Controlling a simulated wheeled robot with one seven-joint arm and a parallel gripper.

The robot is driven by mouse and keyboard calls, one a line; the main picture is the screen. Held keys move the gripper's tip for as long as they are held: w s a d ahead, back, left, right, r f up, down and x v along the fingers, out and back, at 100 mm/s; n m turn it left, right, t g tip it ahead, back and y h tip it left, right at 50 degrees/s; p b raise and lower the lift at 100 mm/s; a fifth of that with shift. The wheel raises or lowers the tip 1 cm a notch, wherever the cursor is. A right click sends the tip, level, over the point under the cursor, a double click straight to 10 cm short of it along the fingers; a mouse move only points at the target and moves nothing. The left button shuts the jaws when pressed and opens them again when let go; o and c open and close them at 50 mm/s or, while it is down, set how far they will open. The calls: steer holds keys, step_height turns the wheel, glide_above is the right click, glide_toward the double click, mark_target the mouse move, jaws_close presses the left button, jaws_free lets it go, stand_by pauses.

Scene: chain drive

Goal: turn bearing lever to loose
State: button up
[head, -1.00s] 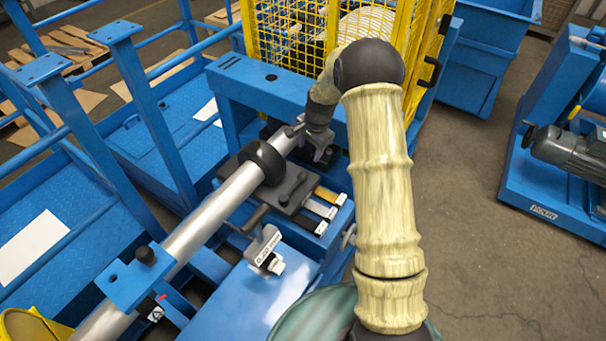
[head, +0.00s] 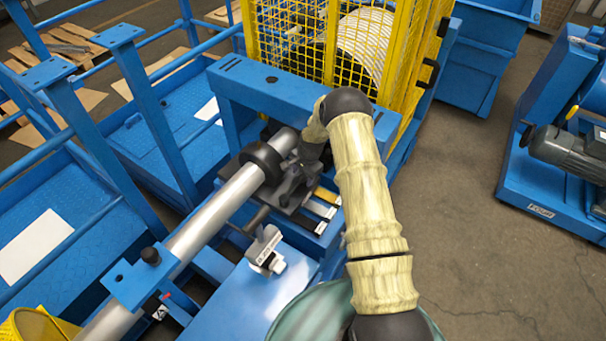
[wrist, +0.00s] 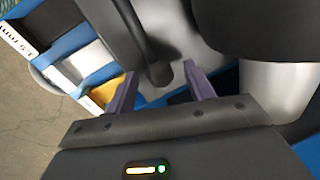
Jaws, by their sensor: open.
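The bearing lever (wrist: 146,45) is a dark grey arm in the wrist view, with its end between my two fingers. My gripper (wrist: 160,76) is open, one purple-grey finger on each side of the lever end. I cannot tell whether either finger touches it. In the head view my gripper (head: 288,184) is over the grey bearing plate beside the black collar, and it mostly hides the lever. The black collar (head: 262,160) sits around the silver shaft (head: 212,215); it is the large dark round shape in the wrist view (wrist: 240,25).
Yellow (wrist: 103,91), white (wrist: 82,63) and black (wrist: 45,22) label plates lie beside the lever. A small crank with a labelled block (head: 263,247) stands nearer. The yellow mesh cage (head: 330,45) rises behind my arm. Open floor (head: 480,230) lies to the right.

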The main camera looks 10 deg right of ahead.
steer(key=shift+w+f, duration=0.1)
steer(key=shift+f, duration=0.2)
jaws_close()
